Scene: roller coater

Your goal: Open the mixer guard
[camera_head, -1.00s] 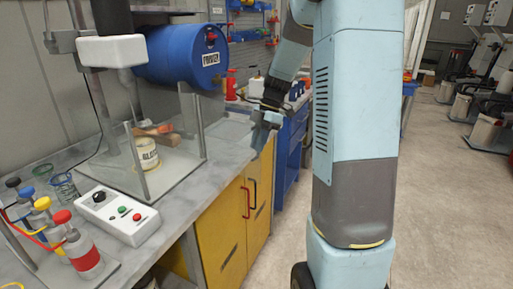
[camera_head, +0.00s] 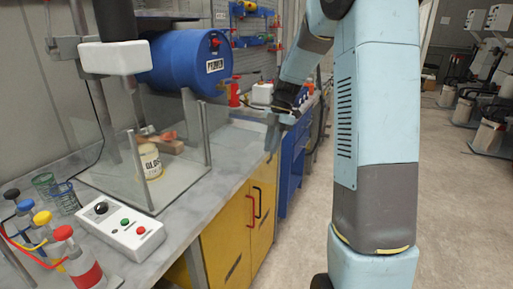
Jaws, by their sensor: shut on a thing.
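The mixer guard (camera_head: 206,135) is a clear box with grey posts on the bench at left, around a white labelled jar (camera_head: 150,161). The white mixer head (camera_head: 115,58) with its dark motor stands above it. My gripper (camera_head: 272,140) is to the right of the guard's posts, above the bench's front edge, fingers pointing down. It is shut on what seems to be the edge of the clear guard panel. The panel is too faint to trace between post and fingers, and the contact is small and unclear.
A control box (camera_head: 122,228) with knob and buttons and several capped bottles (camera_head: 75,258) stand at front left. A blue drum (camera_head: 182,58) lies behind the guard. Yellow cabinet doors (camera_head: 250,215) are below the bench.

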